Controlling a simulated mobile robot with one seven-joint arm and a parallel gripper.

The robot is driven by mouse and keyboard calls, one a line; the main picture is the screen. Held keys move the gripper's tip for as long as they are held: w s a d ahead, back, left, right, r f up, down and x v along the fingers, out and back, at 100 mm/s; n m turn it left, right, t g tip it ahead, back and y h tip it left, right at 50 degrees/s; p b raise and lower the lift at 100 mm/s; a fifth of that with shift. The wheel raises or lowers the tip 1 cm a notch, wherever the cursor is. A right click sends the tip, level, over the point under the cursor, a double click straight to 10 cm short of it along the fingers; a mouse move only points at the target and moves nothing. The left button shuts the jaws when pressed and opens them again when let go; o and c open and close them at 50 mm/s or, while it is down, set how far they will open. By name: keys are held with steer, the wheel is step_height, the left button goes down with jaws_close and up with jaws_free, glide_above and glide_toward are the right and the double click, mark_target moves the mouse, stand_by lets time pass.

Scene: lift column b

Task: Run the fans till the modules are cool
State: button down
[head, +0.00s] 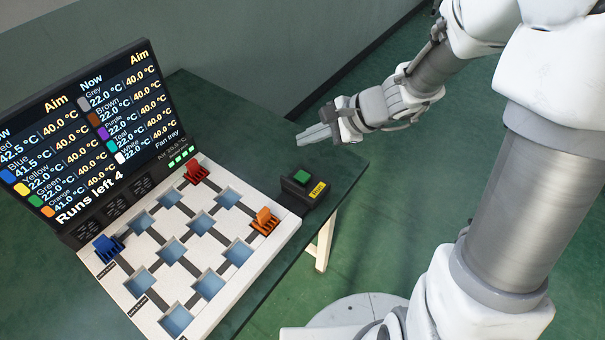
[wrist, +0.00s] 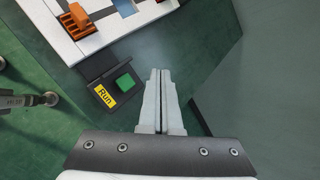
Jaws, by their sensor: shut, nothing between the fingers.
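The fan tray (head: 135,270) is a white board with blue sockets on the dark green table. A red module (head: 196,172) sits at its back, an orange module (head: 264,220) at its right and a blue module (head: 107,247) at its left. The display (head: 95,130) reads "Runs left 4", Red 42.5, Blue 41.5 and Orange 41.0, with visible aims of 40.0; other listed values are 22.0. The green Run button (head: 301,177) is on a black box right of the tray. My gripper (head: 300,138) is shut and empty, beyond the box and apart from it. The wrist view shows the button (wrist: 124,82) left of the fingers.
The table (head: 240,115) has clear surface behind the tray and around the button box. A yellow "Run" label (head: 317,190) is on the box. A green-grey wall (head: 250,50) stands behind the table. Green floor lies beyond the table's right edge.

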steer(key=b, duration=0.6)
glide_above(307, 177)
step_height(307, 177, down, 7)
steer(key=shift+f, duration=0.2)
steer(key=shift+f+b, duration=0.7)
steer(key=shift+f, duration=0.1)
stand_by(1.1)
steer(key=shift+f+b, duration=0.3)
steer(key=shift+b, duration=0.2)
steer(key=shift+f+b, duration=0.5)
steer(key=shift+b, duration=0.05)
stand_by(0.4)
steer(key=shift+r, duration=0.1)
steer(key=shift+r+p, duration=0.7)
steer(key=shift+r, duration=0.1)
steer(key=shift+r, duration=0.15)
